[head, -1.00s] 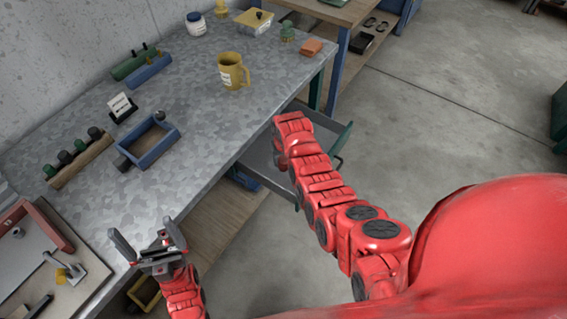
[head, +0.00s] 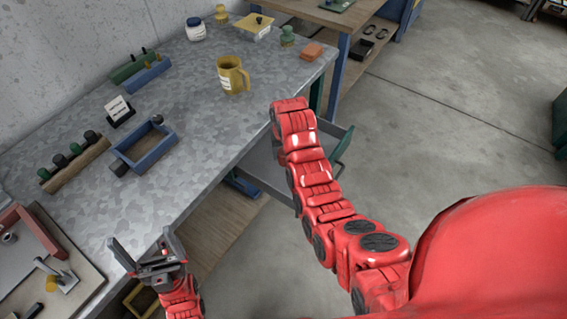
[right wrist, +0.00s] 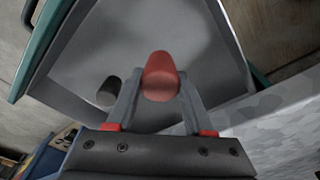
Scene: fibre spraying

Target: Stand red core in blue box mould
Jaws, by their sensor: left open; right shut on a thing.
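A red core (right wrist: 161,72) is held between the fingers of my right gripper (right wrist: 158,90), which is over the grey interior of an open drawer (right wrist: 100,50). In the head view my right arm hides this gripper and the core. The blue box mould (head: 163,156) is an open-topped rectangular frame on the metal bench, left of my right arm. My left gripper (head: 143,254) is open and empty at the bench's front edge, below the mould.
A dark grey cylinder (right wrist: 109,91) is in the drawer. A wooden rack (head: 75,167) with green and dark cores stands left of the mould, near a small sign (head: 119,110). A yellow mug (head: 232,75) stands further back. A tray (head: 42,232) is at lower left.

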